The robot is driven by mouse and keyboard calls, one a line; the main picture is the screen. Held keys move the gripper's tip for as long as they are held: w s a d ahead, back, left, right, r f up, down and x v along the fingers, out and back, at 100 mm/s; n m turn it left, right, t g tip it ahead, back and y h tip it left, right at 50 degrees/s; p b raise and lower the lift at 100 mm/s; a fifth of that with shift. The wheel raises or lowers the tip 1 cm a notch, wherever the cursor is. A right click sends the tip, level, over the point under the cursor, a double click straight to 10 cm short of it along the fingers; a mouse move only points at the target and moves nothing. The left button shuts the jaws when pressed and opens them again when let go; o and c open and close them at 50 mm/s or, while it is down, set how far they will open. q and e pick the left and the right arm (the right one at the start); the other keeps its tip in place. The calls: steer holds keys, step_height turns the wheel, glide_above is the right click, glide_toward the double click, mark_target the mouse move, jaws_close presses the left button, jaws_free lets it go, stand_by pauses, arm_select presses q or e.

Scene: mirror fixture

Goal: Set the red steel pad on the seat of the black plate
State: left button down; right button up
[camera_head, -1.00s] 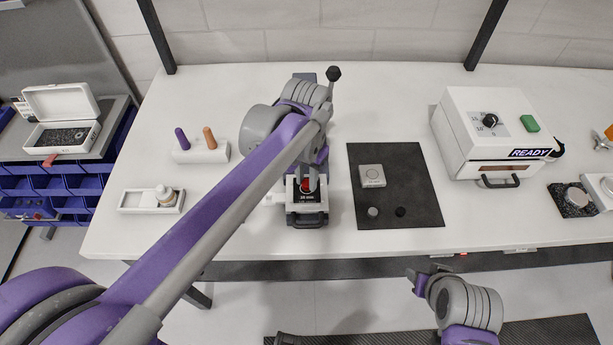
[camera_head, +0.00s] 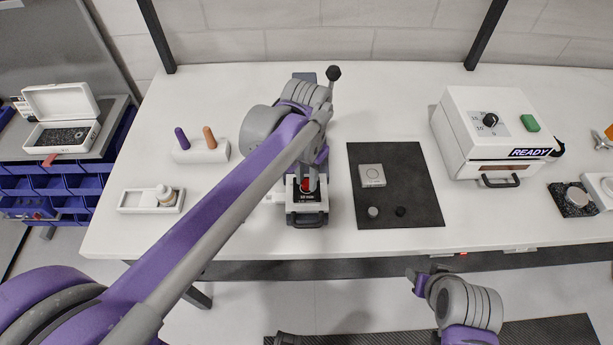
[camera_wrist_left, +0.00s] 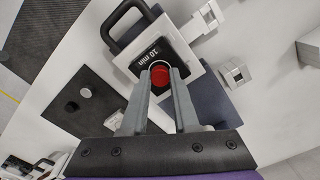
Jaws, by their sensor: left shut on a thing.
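The red steel pad (camera_head: 305,186) is between the fingers of my left gripper (camera_head: 312,181). In the left wrist view the pad (camera_wrist_left: 160,75) shows as a red disc, with my left gripper (camera_wrist_left: 160,84) shut on it. Below it is the black plate (camera_head: 309,196), marked "10 min", on a white fixture with a black front handle. The plate (camera_wrist_left: 143,58) also shows in the wrist view. The seat is hidden under the pad, and I cannot tell whether the pad touches it. My right gripper (camera_head: 424,277) is empty in front of the table; its opening is unclear.
A dark mat (camera_head: 420,205) right of the fixture holds a grey square block (camera_head: 372,176) and two small round pieces. A white box reading "READY" (camera_head: 490,135) stands further right. A holder with two pegs (camera_head: 202,152) and a white tray (camera_head: 140,200) stand left.

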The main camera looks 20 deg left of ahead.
arm_select(q)
steer(key=shift+f, duration=0.3)
steer(key=c, duration=0.6)
jaws_free()
step_height(320, 180, up, 11)
steer(key=shift+f, duration=0.1)
